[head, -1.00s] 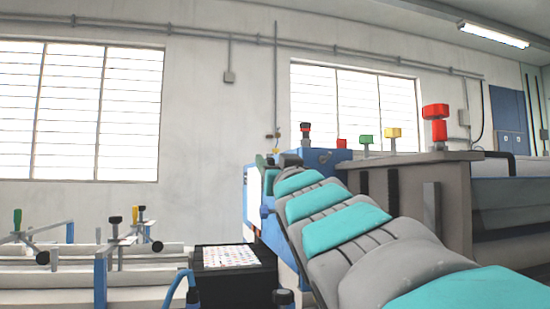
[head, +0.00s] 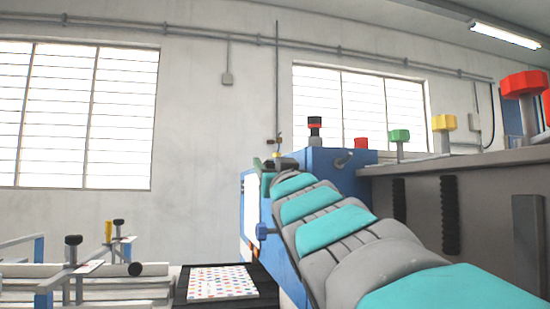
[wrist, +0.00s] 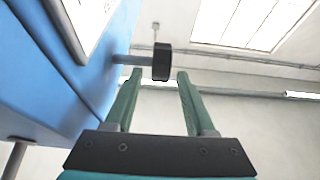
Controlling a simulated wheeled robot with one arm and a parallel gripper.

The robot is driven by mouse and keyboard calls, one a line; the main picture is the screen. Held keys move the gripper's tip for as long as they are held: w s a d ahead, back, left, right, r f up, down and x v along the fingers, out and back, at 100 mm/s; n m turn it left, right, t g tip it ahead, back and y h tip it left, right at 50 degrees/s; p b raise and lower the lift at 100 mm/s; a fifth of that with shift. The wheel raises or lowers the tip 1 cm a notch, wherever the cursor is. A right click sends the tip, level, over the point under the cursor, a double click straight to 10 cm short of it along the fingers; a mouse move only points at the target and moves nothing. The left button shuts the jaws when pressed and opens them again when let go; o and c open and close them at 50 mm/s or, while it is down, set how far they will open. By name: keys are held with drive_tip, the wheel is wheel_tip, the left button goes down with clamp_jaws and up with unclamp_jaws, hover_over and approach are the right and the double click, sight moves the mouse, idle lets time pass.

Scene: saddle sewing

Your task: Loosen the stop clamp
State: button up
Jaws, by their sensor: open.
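My gripper (wrist: 157,78) is open and empty, with its two green fingers pointing up in the wrist view. A black round knob (wrist: 162,62) on a grey shaft sticks out from a blue machine body (wrist: 85,72). The knob shows just past the fingertips, in line with the gap between them; I cannot tell the distance. No label shows which part is the stop clamp. In the head view my gripper (head: 268,174) is small and partly hidden by my arm, in front of the blue machine's left side (head: 258,210). A black-and-red knob (head: 315,128) stands on top.
A dark box with a dotted sheet (head: 222,282) is at lower centre. Rails with black knobs (head: 135,269) are at lower left.

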drive_tip(key=p+x, duration=0.1)
drive_tip(key=x, duration=0.4)
drive_tip(key=shift+w, duration=0.35)
clamp_jaws()
idle(0.3)
